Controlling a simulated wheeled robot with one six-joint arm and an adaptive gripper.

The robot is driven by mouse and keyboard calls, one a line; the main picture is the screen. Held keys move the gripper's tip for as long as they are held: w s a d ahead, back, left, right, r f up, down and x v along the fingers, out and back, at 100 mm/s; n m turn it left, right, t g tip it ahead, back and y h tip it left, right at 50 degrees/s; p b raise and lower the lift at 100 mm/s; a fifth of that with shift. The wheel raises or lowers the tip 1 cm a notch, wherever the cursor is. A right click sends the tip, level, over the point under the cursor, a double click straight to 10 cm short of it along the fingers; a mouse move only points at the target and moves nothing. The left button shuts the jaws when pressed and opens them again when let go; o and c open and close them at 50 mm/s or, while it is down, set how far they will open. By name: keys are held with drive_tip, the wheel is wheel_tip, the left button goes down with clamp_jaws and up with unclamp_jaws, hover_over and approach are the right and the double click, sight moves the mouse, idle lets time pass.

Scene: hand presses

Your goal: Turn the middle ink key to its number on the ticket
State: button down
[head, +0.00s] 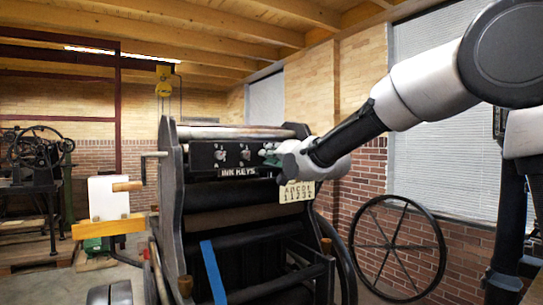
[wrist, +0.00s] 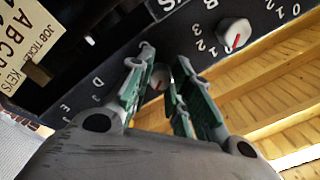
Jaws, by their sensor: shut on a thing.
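The hand press has a black ink key panel (head: 207,157) on its front, marked INK KEYS. Two grey knobs show on it in the head view, a left knob (head: 220,154) and one to its right (head: 245,155). My gripper (head: 271,153) is at the panel right of these and covers the keys there. In the wrist view my gripper (wrist: 162,64) is shut on the middle ink key (wrist: 159,80), a grey knob mostly hidden between the green fingers. Its pointer's number cannot be read. The job ticket (head: 297,190) hangs below the panel with letters over small numbers.
A neighbouring knob (wrist: 235,34) with a red pointer and a number scale stands close to the right finger in the wrist view. A large spoked wheel (head: 398,247) stands right of the press. A side crank (head: 150,155) juts out at the left.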

drive_tip(key=shift+m, duration=1.9)
drive_tip(key=shift+f, duration=0.1)
drive_tip(key=c, duration=1.3)
unclamp_jaws()
drive_tip(key=shift+d, duration=0.1)
drive_tip(key=v, duration=1.2)
